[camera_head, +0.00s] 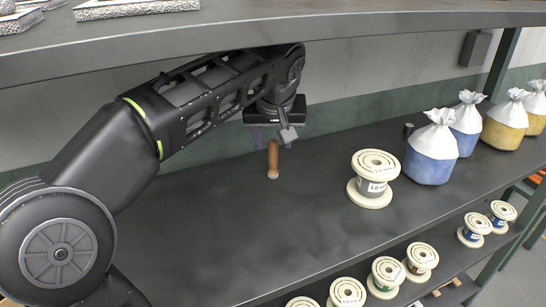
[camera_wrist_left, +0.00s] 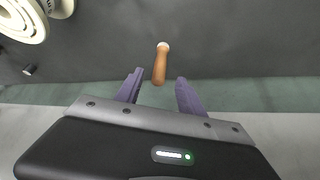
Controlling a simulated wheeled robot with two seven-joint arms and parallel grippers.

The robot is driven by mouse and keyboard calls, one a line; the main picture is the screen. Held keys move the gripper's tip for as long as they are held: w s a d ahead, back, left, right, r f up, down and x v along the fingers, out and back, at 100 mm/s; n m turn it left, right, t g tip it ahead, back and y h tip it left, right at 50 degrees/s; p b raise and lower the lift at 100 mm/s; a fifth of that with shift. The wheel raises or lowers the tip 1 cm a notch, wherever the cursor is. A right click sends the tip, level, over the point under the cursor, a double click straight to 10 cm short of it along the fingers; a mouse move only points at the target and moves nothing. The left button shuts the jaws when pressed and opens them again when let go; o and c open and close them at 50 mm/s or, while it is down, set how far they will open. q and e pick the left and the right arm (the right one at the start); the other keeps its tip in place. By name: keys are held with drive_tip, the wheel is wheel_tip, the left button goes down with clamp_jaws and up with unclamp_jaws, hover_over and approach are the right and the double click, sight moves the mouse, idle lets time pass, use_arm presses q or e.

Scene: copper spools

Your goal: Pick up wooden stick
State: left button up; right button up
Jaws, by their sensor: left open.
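The wooden stick (camera_head: 273,159) is a short brown piece with a pale end on the dark shelf. In the left wrist view the stick (camera_wrist_left: 160,63) lies just ahead of the fingertips, roughly in line with the gap between them. My left gripper (camera_head: 272,137) is open and empty, behind and above the stick in the head view. In the left wrist view its two purple fingers (camera_wrist_left: 158,84) are spread apart, and I see no contact with the stick. My right gripper is in neither view.
A large cream spool (camera_head: 372,178) stands right of the stick, with blue and yellow bags (camera_head: 430,160) beyond it. Several smaller spools (camera_head: 386,275) stand on the lower shelf. An upper shelf (camera_head: 330,25) hangs over my arm. The dark shelf (camera_head: 215,225) is clear in front of the stick.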

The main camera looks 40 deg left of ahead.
sight(273, 151)
use_arm(q)
drive_tip(key=shift+x, duration=1.35)
drive_tip(key=shift+p+x, duration=0.65)
drive_tip(key=shift+x, duration=1.95)
clamp_jaws()
